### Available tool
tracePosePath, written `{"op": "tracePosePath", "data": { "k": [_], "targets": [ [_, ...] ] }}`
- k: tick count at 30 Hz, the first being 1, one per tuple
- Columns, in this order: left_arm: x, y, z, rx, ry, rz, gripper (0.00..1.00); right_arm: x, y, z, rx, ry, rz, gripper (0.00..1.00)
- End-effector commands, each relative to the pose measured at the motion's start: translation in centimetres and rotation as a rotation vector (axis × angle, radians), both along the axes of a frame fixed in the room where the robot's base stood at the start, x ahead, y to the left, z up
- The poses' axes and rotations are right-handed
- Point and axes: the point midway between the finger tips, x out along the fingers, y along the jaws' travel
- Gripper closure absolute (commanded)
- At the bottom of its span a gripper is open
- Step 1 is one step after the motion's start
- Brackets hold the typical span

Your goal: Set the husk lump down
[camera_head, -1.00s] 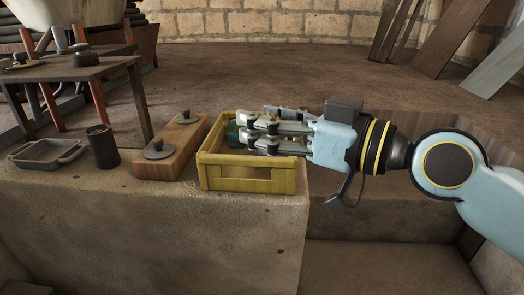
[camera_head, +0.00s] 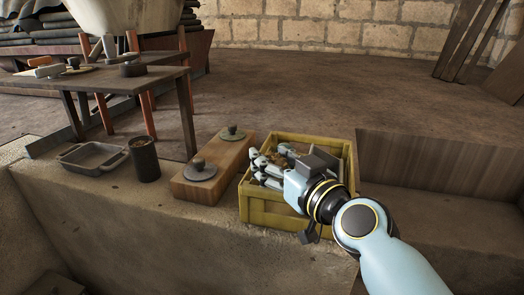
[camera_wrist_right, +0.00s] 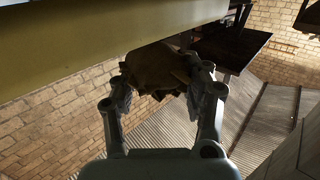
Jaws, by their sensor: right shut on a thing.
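My right gripper (camera_head: 266,168) is over the yellow crate (camera_head: 268,213), its fingers pointing left, near the crate's left side. In the right wrist view, its fingers (camera_wrist_right: 160,92) are shut on a brown, crumpled husk lump (camera_wrist_right: 155,68). The lump sits between the fingertips, beside a broad yellowish wall or edge that crosses the top of that view. In the head view the fingers and wrist hide most of the crate's inside, and I cannot clearly make out the lump there. My left gripper is not in view.
Left of the crate are a wooden block (camera_head: 186,190) with two dark knobbed lids, a dark cup (camera_head: 145,160) and a grey metal tray (camera_head: 92,157), all on the stone ledge. A small dark table (camera_head: 100,82) stands behind them. A recess lies right of the crate.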

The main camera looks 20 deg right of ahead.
Motion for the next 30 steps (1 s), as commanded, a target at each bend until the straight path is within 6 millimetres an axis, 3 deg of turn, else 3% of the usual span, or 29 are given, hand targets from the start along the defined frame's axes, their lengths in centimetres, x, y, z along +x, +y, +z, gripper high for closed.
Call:
{"op": "tracePosePath", "data": {
  "k": [5, 11, 12, 14, 30],
  "targets": [
    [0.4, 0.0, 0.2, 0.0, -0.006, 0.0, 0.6, 1.6, 0.3, 0.1, 0.001, -0.001, 0.0, 0.74],
    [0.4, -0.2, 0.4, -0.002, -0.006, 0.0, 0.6, 5.1, 1.1, 0.1, 0.0, -0.001, 0.001, 0.75],
    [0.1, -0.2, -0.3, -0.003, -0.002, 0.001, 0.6, 4.8, 1.0, -1.2, 0.001, 0.004, 0.001, 0.75],
    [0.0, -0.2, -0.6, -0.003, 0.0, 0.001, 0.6, 4.7, 1.0, -1.7, 0.0, 0.004, 0.001, 0.75],
    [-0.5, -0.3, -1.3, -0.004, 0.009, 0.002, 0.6, 4.7, 1.0, -2.3, 0.0, 0.001, 0.0, 0.75]
  ]
}}
